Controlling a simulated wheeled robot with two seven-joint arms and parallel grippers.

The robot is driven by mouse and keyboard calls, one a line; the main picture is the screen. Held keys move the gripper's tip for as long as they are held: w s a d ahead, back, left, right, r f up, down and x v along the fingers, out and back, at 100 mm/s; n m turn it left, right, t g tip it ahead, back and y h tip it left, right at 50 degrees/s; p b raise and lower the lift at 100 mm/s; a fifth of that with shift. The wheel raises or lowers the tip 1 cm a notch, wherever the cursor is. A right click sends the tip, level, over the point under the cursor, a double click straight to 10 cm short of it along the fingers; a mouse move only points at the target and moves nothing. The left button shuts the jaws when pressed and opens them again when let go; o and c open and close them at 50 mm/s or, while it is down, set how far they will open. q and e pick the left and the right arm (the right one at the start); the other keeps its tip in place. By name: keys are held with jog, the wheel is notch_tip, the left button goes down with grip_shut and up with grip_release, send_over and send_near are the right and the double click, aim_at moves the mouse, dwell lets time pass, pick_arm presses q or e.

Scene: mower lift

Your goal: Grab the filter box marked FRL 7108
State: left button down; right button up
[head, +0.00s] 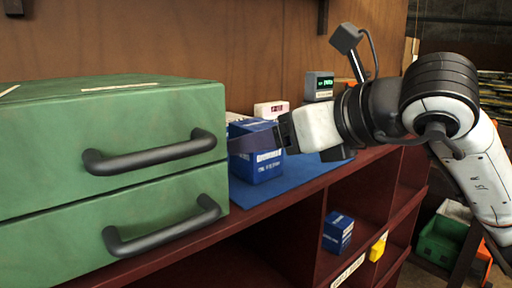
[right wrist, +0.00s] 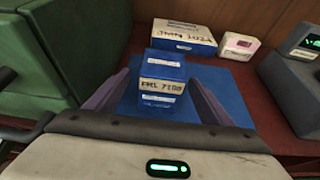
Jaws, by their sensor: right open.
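The blue filter box (head: 262,168) stands on a blue mat (head: 300,178) on the shelf top, beside the green drawer cabinet. In the right wrist view the box (right wrist: 161,75) carries a pale handwritten label that reads FRL 7108. My right gripper (head: 268,140) reaches in from the right at the box. In the right wrist view its two dark fingers (right wrist: 160,82) are open, one on each side of the box, with visible gaps. The head view hides part of the box behind the gripper. My left gripper is not in view.
The green drawer cabinet (head: 150,105) with black handles stands close at left. Another blue box (head: 338,232) and a yellow item (head: 377,250) sit below.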

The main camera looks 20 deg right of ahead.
jog(key=shift+x, duration=1.95)
jog(key=shift+d, duration=0.1)
jog(key=c, duration=1.3)
jog(key=shift+c, duration=0.3)
jog(key=shift+r, duration=0.15)
